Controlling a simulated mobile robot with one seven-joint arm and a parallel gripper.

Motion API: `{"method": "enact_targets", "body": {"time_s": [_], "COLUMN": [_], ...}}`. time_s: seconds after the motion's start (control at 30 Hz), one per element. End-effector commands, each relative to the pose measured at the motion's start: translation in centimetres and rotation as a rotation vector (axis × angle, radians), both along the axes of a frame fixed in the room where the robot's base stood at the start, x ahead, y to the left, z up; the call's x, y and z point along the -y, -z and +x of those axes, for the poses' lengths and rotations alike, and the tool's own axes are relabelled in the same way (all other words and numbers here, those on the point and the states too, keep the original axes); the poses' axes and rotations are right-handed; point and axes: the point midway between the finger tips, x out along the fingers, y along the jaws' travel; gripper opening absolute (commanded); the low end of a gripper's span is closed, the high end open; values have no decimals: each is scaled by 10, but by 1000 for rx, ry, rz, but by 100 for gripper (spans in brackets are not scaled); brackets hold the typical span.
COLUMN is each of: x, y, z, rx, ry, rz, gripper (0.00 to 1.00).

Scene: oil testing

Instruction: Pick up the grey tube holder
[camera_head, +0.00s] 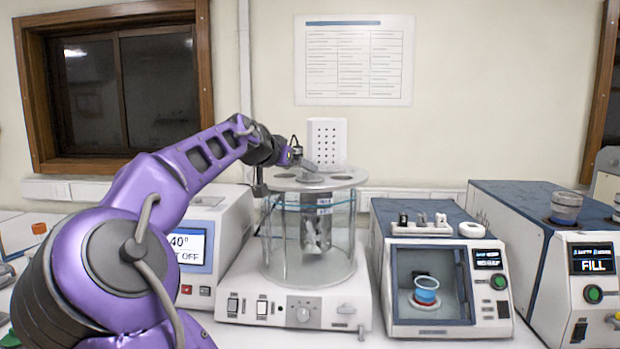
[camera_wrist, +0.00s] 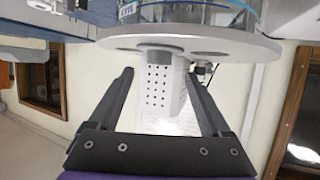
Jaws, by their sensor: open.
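The round grey lid (camera_head: 318,182) of a glass bath has several holes, and a grey cylinder with a label (camera_head: 316,222) hangs inside the glass. This cylinder may be the grey tube holder; I cannot tell for sure. My gripper (camera_head: 296,156) is just above the lid's left and back part. In the wrist view, which looks upside down, my gripper (camera_wrist: 159,76) is open with its two dark fingers apart.
A heater with a blue screen (camera_head: 190,248) is to the left. A boxed tester with a small cup (camera_head: 426,290) and a filling machine (camera_head: 592,262) stand close to the right.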

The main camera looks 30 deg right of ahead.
Motion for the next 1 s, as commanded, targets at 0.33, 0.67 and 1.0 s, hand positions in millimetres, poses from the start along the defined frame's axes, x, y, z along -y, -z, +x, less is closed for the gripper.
{"method": "enact_targets", "body": {"time_s": [0.33,0.67,1.0], "x": [27,47,46], "y": [10,22,22], "z": [13,26,26], "rx": [0,1,0], "ry": [3,-1,-1], "rz": [0,-1,0], "gripper": [82,82,52]}}
